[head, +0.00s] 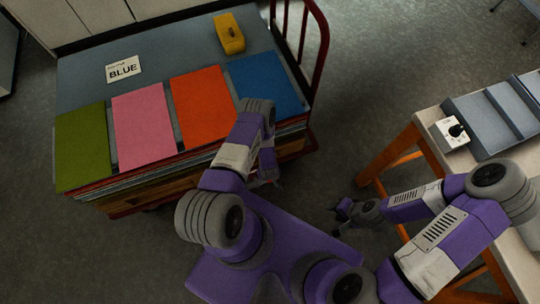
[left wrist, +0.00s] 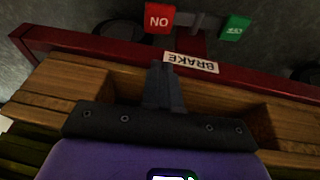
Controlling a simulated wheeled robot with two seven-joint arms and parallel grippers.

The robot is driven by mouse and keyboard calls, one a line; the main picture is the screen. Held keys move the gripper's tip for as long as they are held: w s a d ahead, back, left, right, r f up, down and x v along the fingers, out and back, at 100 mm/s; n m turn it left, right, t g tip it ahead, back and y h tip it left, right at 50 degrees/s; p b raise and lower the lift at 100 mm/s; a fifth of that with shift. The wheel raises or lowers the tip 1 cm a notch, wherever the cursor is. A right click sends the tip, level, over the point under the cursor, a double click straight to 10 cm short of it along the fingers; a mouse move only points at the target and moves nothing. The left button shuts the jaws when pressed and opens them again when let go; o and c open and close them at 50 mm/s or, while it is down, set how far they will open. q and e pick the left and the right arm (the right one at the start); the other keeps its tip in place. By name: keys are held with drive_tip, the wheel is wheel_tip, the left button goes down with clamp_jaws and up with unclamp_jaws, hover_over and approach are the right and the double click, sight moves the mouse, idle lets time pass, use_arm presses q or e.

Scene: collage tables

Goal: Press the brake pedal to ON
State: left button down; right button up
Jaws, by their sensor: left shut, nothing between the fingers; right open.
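In the left wrist view the brake pedal shows upside down at the top: a red end (left wrist: 160,18) lettered ON and a green end (left wrist: 235,27) with white lettering, joined by a grey bar (left wrist: 198,22). A white BRAKE label (left wrist: 191,63) is on the cart's dark red frame. My left gripper (left wrist: 158,68) is shut and empty, its tips beside the label and apart from the pedal in the picture. In the head view it is low at the cart's side, mostly hidden by my arm. My right gripper (head: 343,208) is open and empty, left of the right table.
The cart carries a grey board (head: 85,85) with green, pink, orange and blue sheets, a BLUE card (head: 124,69) and a yellow device (head: 229,34). An orange-legged table (head: 433,118) holds a switch box (head: 450,133). Floor between is clear.

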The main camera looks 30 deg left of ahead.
use_arm(q)
drive_tip(key=b+x, duration=0.2)
drive_tip(key=x, duration=0.2)
drive_tip(key=b+x, duration=0.1)
drive_tip(key=x, duration=0.2)
drive_tip(key=b+x, duration=0.2)
drive_tip(key=x, duration=0.2)
drive_tip(key=shift+s+d+f+b, duration=0.1)
drive_tip(key=shift+d+f+b, duration=0.25)
drive_tip(key=shift+f, duration=0.05)
drive_tip(key=shift+d+f+b, duration=0.15)
drive_tip(key=shift+f+b, duration=0.25)
drive_tip(key=shift+f, duration=0.4)
use_arm(e)
wheel_tip(320, 180, down, 7)
use_arm(q)
drive_tip(key=shift+w, duration=0.25)
use_arm(e)
drive_tip(key=shift+r, duration=0.1)
